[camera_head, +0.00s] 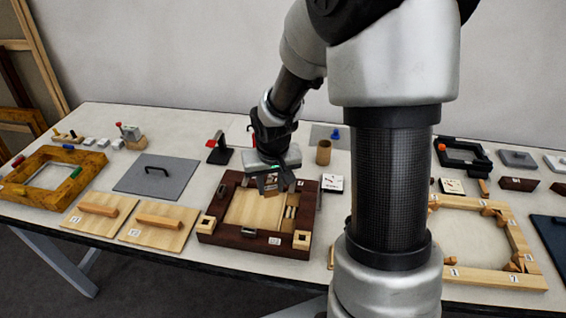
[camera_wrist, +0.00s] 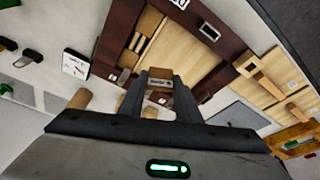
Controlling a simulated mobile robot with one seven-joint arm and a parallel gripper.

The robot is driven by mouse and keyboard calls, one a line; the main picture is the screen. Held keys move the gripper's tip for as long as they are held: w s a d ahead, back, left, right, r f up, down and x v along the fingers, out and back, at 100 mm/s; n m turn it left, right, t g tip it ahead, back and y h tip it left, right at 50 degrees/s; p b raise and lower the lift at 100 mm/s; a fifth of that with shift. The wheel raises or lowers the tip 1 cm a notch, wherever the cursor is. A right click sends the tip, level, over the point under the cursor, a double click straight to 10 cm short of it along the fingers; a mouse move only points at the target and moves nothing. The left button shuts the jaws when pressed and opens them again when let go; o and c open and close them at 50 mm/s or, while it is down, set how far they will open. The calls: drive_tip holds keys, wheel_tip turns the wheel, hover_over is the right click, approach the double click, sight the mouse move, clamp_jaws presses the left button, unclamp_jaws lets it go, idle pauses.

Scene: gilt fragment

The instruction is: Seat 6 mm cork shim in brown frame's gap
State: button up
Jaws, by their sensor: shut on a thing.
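The brown frame (camera_head: 230,236) lies on the table in the head view, with a pale wood panel (camera_head: 252,208) inside it. A narrow slot with small pale pieces (camera_head: 291,212) runs along the panel's right side. The frame also shows in the wrist view (camera_wrist: 122,32). My gripper (camera_head: 270,186) is above the far part of the frame, pointing down.
Two pale boards with handles (camera_head: 158,225) lie left of the frame, with a grey plate (camera_head: 157,174) behind them. A cork-coloured cylinder (camera_head: 323,152) stands behind right. A light wooden frame (camera_head: 500,277) lies right. My arm hides table between the two frames.

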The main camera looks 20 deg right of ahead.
drive_tip(key=w+d+f+m+h+b, duration=0.15)
drive_tip(key=w+d+m+b, duration=0.35)
drive_tip(key=w+d+b, duration=0.7)
drive_tip(key=shift+y, duration=0.25)
drive_tip(key=d+f+p, duration=0.1)
drive_tip(key=s+d+f+p, duration=0.1)
drive_tip(key=f, duration=0.1)
drive_tip(key=d+f+p, duration=0.1)
drive_tip(key=f, duration=0.1)
drive_tip(key=shift+s, duration=0.35)
drive_tip(key=shift+f, duration=2.25)
drive_tip(key=shift+f, duration=0.2)
drive_tip(key=o, duration=1.1)
